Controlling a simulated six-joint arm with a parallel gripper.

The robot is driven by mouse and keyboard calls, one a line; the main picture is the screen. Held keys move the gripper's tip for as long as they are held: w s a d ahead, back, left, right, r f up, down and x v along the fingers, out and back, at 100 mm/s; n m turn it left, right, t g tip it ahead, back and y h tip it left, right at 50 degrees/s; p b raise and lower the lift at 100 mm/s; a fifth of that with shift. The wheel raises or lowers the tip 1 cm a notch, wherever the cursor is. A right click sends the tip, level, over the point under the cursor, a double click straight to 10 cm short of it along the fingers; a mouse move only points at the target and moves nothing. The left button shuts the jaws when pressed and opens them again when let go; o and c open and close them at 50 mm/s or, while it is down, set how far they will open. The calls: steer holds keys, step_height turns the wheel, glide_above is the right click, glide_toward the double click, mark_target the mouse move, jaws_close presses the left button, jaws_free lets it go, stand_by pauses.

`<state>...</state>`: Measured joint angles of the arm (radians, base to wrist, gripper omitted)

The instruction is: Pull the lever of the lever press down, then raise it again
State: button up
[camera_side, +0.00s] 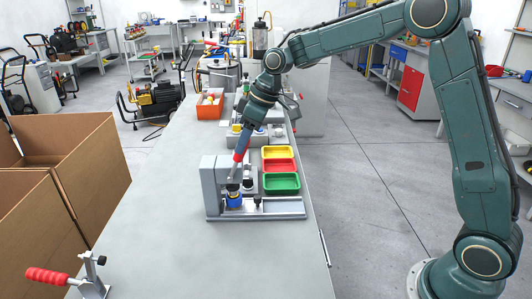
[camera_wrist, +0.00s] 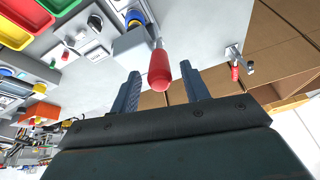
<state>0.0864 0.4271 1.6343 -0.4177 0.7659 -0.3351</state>
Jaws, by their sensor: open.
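The lever press (camera_side: 212,187) stands on the bench, a grey upright block on a flat base. Its lever rises from the press, tilted slightly right, with a red handle (camera_side: 238,156). In the wrist view the red handle (camera_wrist: 159,68) points toward me, its rounded end between the fingers. My gripper (camera_side: 242,143) comes down from above in the side view, with its fingers around the upper handle and hiding part of it. In the wrist view my gripper (camera_wrist: 160,74) is open, with visible gaps between the handle and both fingers.
Yellow (camera_side: 278,152), red (camera_side: 279,166) and green trays (camera_side: 281,183) sit right behind the press. A red-handled toggle clamp (camera_side: 94,277) stands at the bench's near left. Cardboard boxes (camera_side: 80,150) stand left of the bench. The bench left of the press is clear.

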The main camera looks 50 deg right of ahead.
mark_target(237, 156)
steer(key=shift+x, duration=1.7)
jaws_close()
